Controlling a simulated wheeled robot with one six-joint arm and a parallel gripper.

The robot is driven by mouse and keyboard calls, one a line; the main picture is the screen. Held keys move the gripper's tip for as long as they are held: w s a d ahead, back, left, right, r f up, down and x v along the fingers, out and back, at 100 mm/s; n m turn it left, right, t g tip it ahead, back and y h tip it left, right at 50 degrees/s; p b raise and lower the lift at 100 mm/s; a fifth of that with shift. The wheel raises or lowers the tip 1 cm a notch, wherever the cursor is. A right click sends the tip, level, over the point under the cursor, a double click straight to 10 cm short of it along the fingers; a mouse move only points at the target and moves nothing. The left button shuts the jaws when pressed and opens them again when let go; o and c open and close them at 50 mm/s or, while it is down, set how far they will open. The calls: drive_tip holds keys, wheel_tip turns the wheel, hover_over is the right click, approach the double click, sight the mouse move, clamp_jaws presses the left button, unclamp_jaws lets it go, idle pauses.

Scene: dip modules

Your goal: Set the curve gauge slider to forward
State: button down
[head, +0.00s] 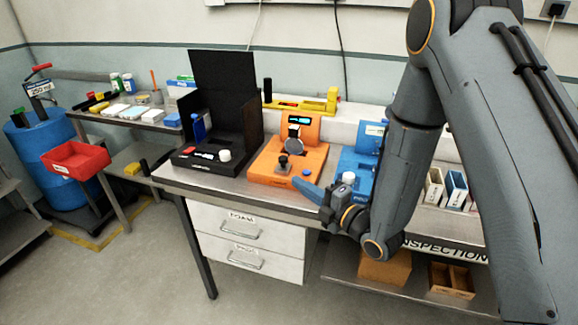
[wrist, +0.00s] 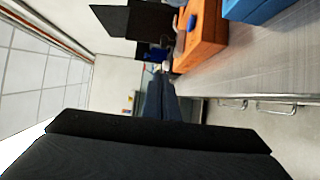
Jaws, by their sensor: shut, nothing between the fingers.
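No label that I can read names the curve gauge, so I cannot tell which module it is or where its slider stands. Candidates on the bench are a black module with a tall back panel (head: 222,75), an orange module (head: 270,168) with a black knob and small display, a blue module (head: 353,160), and a long yellow fixture (head: 325,104) behind them. My gripper (head: 298,184) is shut and empty at the bench's front edge, in front of the orange and blue modules. Its fingers (wrist: 162,78) show in the wrist view, apart from the orange module (wrist: 207,42). My arm hides part of the blue module.
The metal bench (head: 195,182) has white drawers (head: 248,240) below its front. A side shelf with small items, a red bin (head: 77,158) and a blue drum (head: 40,150) stand left. Small boxes (head: 455,188) stand right. The floor in front is clear.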

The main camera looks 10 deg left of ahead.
sight(287, 161)
drive_tip(key=p+x, duration=0.1)
drive_tip(key=x, duration=0.4)
drive_tip(key=shift+a+r+p, duration=0.1)
drive_tip(key=shift+a+p, duration=0.05)
drive_tip(key=shift+p, duration=0.2)
drive_tip(key=w+p, duration=0.1)
drive_tip(key=w, duration=0.2)
drive_tip(key=shift+w+a, duration=0.15)
drive_tip(key=shift+a, duration=0.05)
drive_tip(key=shift+w+p, duration=0.3)
drive_tip(key=shift+w, duration=0.1)
drive_tip(key=shift+w, duration=0.1)
drive_tip(key=shift+w+b, duration=1.05)
drive_tip(key=shift+w, duration=0.15)
